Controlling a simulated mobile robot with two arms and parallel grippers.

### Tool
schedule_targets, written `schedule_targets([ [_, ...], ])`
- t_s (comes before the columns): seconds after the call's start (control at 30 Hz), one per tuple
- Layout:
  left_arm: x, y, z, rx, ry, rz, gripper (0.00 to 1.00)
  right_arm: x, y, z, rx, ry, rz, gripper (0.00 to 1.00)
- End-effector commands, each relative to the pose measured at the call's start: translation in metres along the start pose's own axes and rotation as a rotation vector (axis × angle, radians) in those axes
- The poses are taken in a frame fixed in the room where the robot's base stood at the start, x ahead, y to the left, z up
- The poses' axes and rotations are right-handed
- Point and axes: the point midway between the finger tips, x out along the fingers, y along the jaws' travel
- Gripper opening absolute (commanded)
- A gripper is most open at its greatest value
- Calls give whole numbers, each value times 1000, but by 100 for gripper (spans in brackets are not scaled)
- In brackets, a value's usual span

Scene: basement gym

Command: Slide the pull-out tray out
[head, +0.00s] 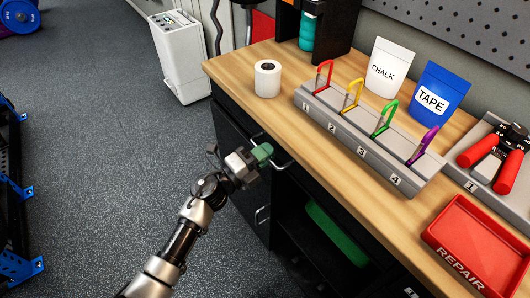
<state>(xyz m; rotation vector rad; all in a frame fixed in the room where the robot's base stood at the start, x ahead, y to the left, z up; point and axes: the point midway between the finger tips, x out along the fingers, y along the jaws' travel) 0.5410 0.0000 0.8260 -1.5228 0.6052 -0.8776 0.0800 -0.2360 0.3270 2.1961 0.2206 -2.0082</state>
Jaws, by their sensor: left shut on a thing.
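My left gripper (258,157) reaches in from the lower left to the black front of the workbench, just below the wooden top. It is shut on a silver bar handle (284,164), which shows just right of its greenish fingertips. The handle appears to belong to the pull-out tray, whose dark front (237,125) looks about level with the cabinet. My gripper hides part of the handle, and the tray's inside is not visible. My right gripper is not in view.
A second handle (262,216) sits lower on the cabinet, beside an open shelf with a green object (335,234). On the wooden top (235,66) are a white tape roll (267,78), a grey numbered rack (375,150) with carabiners, pouches and a red tray (485,245).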

Motion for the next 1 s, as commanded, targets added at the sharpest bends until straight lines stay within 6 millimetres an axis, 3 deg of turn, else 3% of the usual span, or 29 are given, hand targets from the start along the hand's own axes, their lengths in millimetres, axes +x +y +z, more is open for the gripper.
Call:
schedule_targets([
  [0.17, -16, -3, 0, -1, -1, 3, 0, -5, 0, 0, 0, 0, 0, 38],
  [0.27, -35, -6, 0, -1, -1, 6, 0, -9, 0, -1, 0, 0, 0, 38],
  [0.7, -166, -28, -1, -1, 0, 9, 0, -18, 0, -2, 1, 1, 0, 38],
  [1.0, -231, -42, -1, -1, 1, 5, 0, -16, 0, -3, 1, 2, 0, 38],
])
